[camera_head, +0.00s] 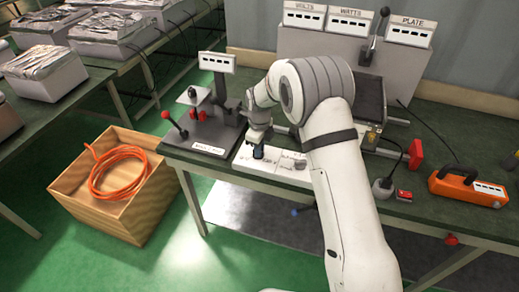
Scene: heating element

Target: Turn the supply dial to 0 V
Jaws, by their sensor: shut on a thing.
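My gripper (258,145) reaches down from the end of my white arm to a white panel (291,168) with faint markings at the table's front edge. It is shut on a small dark thing (258,153) just over the left part of that panel. I cannot make out whether this is the supply dial; the fingers and small size hide its shape and any pointer. A grey cabinet (300,56) with displays labelled VOLTS, WATTS and PLATE stands at the back. My arm covers part of its front. The digits are too small to read.
A dark stand (212,135) with red-knobbed parts and a display is left of my gripper. A lever (375,38) rises by the cabinet. At right are an orange device (466,188) and a black cable. A wooden crate (115,205) with orange hose stands on the floor.

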